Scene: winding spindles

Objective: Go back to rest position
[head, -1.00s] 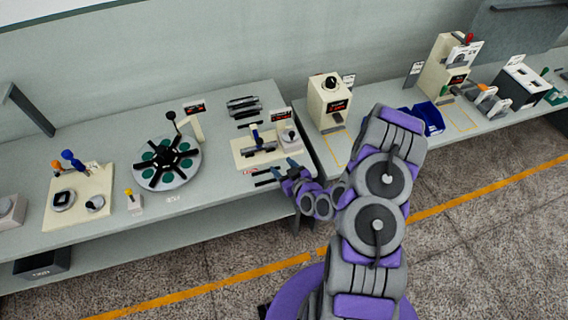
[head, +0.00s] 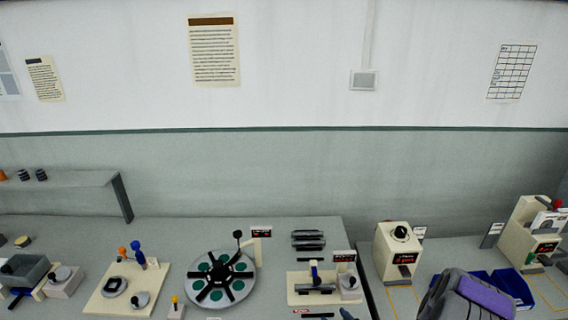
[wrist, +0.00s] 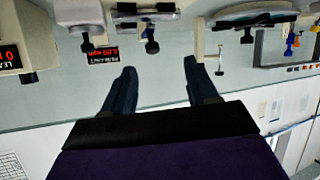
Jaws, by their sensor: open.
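My gripper (wrist: 160,86) is open and empty in the wrist view, its two dark fingers spread apart, with bench and wall behind them. That view is upside down. In the head view only a bluish tip shows at the bottom edge, near the front of a cream fixture (head: 298,297) with a dark horizontal spindle (head: 315,288) and a blue lever. My purple and grey arm shows at the bottom right. I see no contact between the fingers and anything.
A round indexing disc (head: 220,279) with green pads stands left of the fixture. Dark rods (head: 308,240) lie behind it. A cream press-like machine (head: 397,252) and blue bins (head: 512,286) stand to the right.

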